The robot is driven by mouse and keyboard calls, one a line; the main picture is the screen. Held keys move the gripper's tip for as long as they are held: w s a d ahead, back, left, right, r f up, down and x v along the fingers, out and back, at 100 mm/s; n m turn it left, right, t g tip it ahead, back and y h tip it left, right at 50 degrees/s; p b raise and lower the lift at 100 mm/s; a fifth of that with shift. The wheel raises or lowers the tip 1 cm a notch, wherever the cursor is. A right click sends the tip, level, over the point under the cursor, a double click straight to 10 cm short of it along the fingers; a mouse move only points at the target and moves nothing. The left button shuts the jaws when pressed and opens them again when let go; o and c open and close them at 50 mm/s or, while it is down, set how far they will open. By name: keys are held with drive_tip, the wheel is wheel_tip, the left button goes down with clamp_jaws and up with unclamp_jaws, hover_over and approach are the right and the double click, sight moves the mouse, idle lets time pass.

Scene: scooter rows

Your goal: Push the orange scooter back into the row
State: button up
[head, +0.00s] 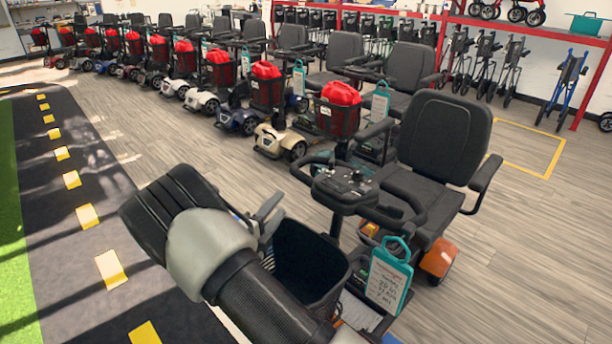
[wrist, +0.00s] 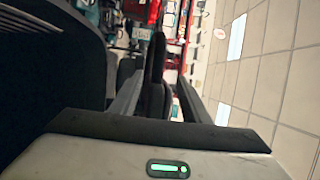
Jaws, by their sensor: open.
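The orange scooter (head: 438,258) stands nearest in the head view, out in front of the row. It has a black seat (head: 445,135), a black tiller with handlebars (head: 345,186), an empty-looking black front basket (head: 310,262) and a teal tag (head: 390,277). My arm hides its front end. My gripper (head: 268,212) is open beside the basket's upper left edge, left of the tiller. The wrist view is turned sideways; there, a dark upright part shows between or beyond the open fingers (wrist: 158,100). I cannot tell whether they touch the scooter.
A row of scooters with red bags in their baskets (head: 340,94) runs to the back left. A red rack (head: 520,28) with folded walkers stands behind. A yellow floor outline (head: 525,172) lies at right. A dark track with yellow dashes (head: 87,215) is at left. Wood floor is clear at right.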

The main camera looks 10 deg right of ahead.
sight(299, 179)
drive_tip(key=shift+n, duration=0.3)
drive_tip(key=b+x, duration=0.1)
drive_tip(key=x, duration=0.7)
drive_tip(key=b+x, duration=0.1)
drive_tip(key=x, duration=0.8)
drive_tip(key=shift+w+a+f, duration=0.15)
drive_tip(key=shift+w+a, duration=0.1)
drive_tip(key=shift+w, duration=0.1)
clamp_jaws()
